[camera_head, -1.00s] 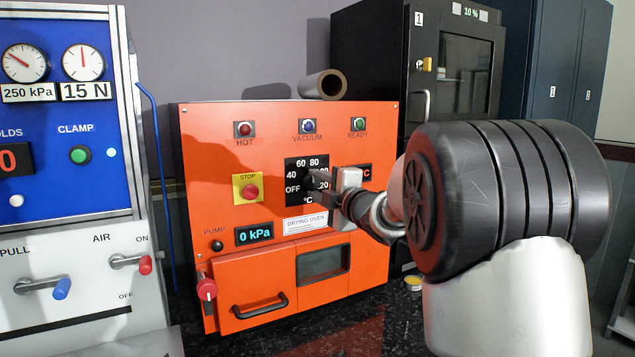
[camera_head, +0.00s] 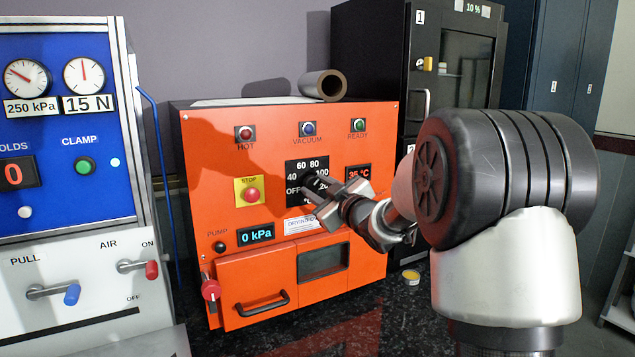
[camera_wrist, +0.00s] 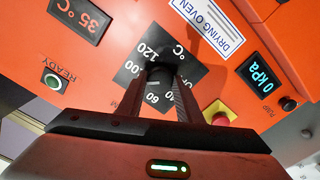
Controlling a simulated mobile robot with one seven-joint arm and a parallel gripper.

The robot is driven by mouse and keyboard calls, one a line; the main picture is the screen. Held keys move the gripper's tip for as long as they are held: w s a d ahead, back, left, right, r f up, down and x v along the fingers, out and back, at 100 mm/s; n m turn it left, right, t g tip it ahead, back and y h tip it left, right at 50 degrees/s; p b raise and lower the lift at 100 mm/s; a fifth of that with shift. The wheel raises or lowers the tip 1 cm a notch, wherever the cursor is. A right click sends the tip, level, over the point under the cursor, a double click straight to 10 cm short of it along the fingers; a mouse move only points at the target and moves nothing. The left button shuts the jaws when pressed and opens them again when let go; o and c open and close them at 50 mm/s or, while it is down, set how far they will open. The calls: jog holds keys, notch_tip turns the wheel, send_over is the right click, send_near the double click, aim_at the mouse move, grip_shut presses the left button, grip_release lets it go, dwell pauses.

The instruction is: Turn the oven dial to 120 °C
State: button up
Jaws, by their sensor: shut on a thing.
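The oven dial (camera_wrist: 160,74) is a dark knob on a black scale panel (camera_head: 294,166) on the front of the orange drying oven (camera_head: 215,130). The scale reads OFF, 40, 60, 80, 100 and 120, partly covered by my fingers in both views. My gripper (camera_head: 313,184) reaches in from the right, and its fingers point at the panel. In the wrist view my gripper (camera_wrist: 160,80) is shut on the dial, one finger on each side. I cannot clearly read which number the dial points to. The red temperature readout (camera_wrist: 82,17) shows 35 °C.
A yellow-backed red stop button (camera_head: 250,190) is left of the dial, and a pump readout (camera_head: 256,235) shows 0 kPa below. A blue clamp machine (camera_head: 60,130) stands at the left.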

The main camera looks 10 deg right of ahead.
jog(key=m+p, duration=0.3)
jog(key=m, duration=0.3)
jog(key=shift+r+m+p, duration=0.1)
jog(key=shift+m+p, duration=0.2)
jog(key=m+p, duration=0.2)
jog(key=m, duration=0.1)
jog(key=shift+m+p, duration=0.75)
jog(key=shift+m, duration=0.95)
jog(key=o, duration=1)
jog(key=shift+o, duration=0.2)
jog(key=v, duration=1.7)
jog(key=shift+s, duration=0.2)
